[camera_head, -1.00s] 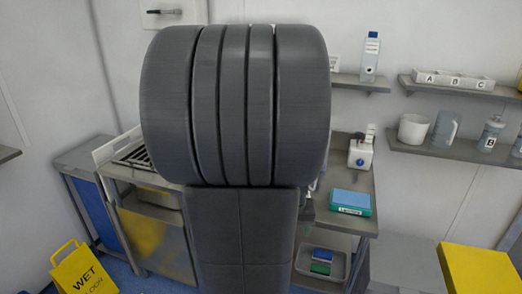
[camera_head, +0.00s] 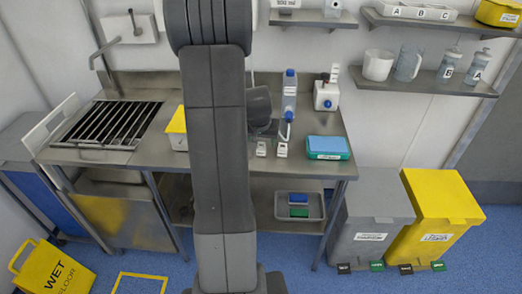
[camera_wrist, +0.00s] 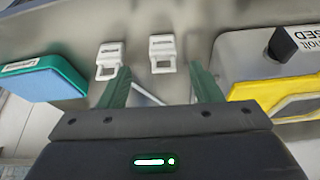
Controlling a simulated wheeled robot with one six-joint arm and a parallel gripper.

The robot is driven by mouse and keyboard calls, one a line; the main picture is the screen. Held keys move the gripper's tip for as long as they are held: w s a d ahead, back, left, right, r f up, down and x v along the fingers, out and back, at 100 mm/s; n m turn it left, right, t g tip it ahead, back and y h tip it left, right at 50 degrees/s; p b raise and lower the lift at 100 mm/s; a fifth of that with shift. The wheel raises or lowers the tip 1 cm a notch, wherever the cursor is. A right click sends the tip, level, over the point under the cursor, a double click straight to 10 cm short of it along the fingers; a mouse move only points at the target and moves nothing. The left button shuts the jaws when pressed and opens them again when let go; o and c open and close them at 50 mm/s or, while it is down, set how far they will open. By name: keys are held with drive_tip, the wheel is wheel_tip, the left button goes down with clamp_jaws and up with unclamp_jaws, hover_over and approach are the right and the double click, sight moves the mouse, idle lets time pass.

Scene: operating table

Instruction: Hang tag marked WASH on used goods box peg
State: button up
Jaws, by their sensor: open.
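Two small white tags lie side by side on the steel counter. One tag (camera_head: 261,149) and the other tag (camera_head: 282,150) also show in the wrist view, as a right tag (camera_wrist: 162,54) and a left tag (camera_wrist: 108,60). Each has a loop and a dark printed strip, too small to read. The used goods box (camera_wrist: 265,70) is pale and yellow, at right in the wrist view, with a dark peg (camera_wrist: 282,44) and a label ending in "SED". In the head view my arm partly hides the box (camera_head: 177,125). My gripper (camera_wrist: 160,78) is open and empty, its green fingers near the tags.
A teal box with a blue top (camera_head: 327,148) stands on the counter right of the tags. A blue-capped bottle (camera_head: 289,98) and a white device (camera_head: 326,96) stand behind them. A sink grating (camera_head: 108,125) is at left. Grey and yellow bins (camera_head: 435,215) stand at right.

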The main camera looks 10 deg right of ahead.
sight(261, 147)
drive_tip(key=shift+a+p+x, duration=0.1)
drive_tip(key=shift+p+x, duration=0.2)
drive_tip(key=shift+x, duration=1.25)
drive_tip(key=shift+a+p+x, duration=0.15)
drive_tip(key=shift+p+x, duration=0.1)
drive_tip(key=shift+x, duration=1.35)
drive_tip(key=c, duration=1.1)
